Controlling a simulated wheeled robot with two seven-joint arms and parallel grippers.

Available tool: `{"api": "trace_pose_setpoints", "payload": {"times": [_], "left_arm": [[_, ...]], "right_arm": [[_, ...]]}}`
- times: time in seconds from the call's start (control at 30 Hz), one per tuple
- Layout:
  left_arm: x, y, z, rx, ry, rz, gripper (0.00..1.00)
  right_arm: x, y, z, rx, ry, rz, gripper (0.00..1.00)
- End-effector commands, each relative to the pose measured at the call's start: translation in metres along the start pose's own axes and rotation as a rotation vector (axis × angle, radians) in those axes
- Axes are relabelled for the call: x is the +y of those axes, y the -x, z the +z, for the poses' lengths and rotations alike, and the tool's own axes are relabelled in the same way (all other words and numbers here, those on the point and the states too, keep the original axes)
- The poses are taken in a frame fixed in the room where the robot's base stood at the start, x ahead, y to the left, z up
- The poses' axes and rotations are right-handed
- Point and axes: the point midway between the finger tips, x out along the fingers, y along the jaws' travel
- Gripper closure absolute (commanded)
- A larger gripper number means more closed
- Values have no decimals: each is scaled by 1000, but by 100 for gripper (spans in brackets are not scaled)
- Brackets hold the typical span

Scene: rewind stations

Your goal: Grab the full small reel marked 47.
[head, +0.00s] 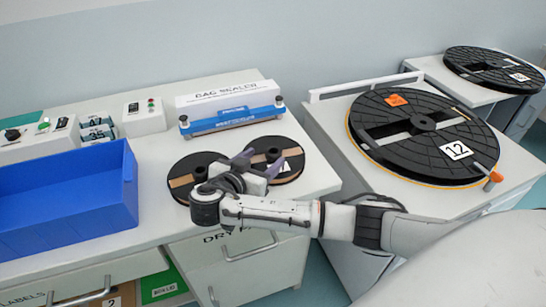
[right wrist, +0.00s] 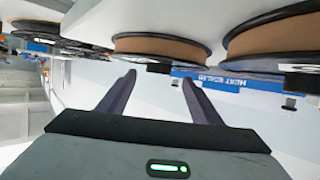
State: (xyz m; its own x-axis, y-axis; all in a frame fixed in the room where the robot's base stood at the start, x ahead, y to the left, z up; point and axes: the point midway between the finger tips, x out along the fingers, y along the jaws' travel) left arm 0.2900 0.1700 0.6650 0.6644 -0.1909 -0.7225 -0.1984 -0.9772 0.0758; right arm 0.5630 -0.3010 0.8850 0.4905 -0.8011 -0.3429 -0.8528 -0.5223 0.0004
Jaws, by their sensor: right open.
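Two small black reels lie flat side by side on the white counter, a left one (head: 183,184) and a right one (head: 293,153). The right reel has a white label (head: 284,167), mostly hidden by my gripper, and I cannot read it. No 47 can be read on either reel. In the right wrist view two reels show edge-on with brown winding, one in the middle (right wrist: 160,46) and one at the right (right wrist: 280,36). My right gripper (head: 259,162) is open and empty, above or beside the right reel. It also shows in the right wrist view (right wrist: 158,78). My left gripper is out of view.
A blue bin (head: 65,205) stands at the left of the counter. A blue and white sealer (head: 230,112) stands behind the reels. A large reel marked 12 (head: 400,150) lies on a cabinet to the right, and another large reel (head: 485,68) lies farther back.

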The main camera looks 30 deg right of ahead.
Motion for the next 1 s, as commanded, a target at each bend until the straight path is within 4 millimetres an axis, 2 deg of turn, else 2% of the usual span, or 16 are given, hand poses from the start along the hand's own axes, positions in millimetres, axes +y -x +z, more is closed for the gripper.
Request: {"api": "trace_pose_setpoints", "payload": {"times": [0.1, 0.2, 0.3, 0.53, 0.87, 0.9, 1.0], "left_arm": [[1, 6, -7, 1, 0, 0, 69], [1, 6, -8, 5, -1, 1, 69], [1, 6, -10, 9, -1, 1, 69], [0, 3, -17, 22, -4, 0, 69], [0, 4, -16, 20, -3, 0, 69], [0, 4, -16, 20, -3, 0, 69], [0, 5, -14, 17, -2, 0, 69]], "right_arm": [[4, -20, -7, 5, 1, 4, 41], [3, -32, -4, 3, 2, 2, 41], [3, -39, -3, 0, 1, 1, 41], [3, -40, -2, -1, 1, 0, 41], [3, -39, -2, 0, 1, 0, 97], [3, -39, -2, 0, 1, 0, 100], [2, -39, -5, 3, -2, -1, 100]]}}
